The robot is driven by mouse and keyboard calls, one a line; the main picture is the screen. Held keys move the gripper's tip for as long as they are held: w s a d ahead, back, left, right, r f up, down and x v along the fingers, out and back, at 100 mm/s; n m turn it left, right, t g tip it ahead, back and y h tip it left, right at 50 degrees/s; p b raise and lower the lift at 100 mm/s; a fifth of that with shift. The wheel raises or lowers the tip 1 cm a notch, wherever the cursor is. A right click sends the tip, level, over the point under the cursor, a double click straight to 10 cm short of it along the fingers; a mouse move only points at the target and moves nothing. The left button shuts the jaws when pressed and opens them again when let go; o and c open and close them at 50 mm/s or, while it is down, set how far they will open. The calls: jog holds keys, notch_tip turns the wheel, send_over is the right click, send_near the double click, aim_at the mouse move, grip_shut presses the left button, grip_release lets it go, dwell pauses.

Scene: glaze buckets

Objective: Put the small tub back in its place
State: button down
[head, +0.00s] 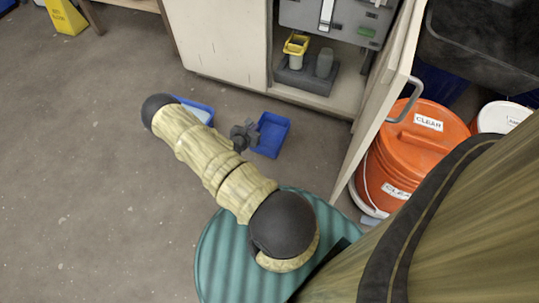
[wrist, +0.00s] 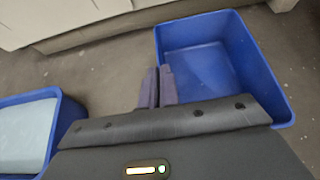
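An empty blue tub (head: 270,135) is in front of the open cabinet, right of my gripper (head: 243,134). It fills the upper right of the wrist view (wrist: 205,65), its inside bare. In the wrist view my gripper's two fingers (wrist: 157,87) are close together at the tub's left rim, one on each side of the wall, and look shut on it. I cannot tell whether the tub rests on the floor or hangs just above it. A second blue tub (head: 205,107) with a light blue inside is to the left, partly behind my arm; it also shows in the wrist view (wrist: 62,125).
The open cabinet (head: 325,100) holds a yellow-rimmed container (head: 296,50) and a grey container (head: 324,63) on a dark tray. Its door (head: 375,110) stands open at right, beside an orange bucket (head: 415,145) labelled CLEAR. Open floor (head: 90,180) is at left.

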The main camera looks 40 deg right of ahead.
aim_at(270, 135)
jog(key=shift+r, duration=0.1)
jog(key=shift+f+b, duration=1.8)
jog(key=shift+f, duration=1.3)
jog(key=shift+f+b, duration=1.15)
jog(key=shift+f, duration=0.75)
jog(key=shift+f, duration=0.15)
jog(key=c, duration=1.6)
grip_release()
jog(key=shift+c, duration=0.2)
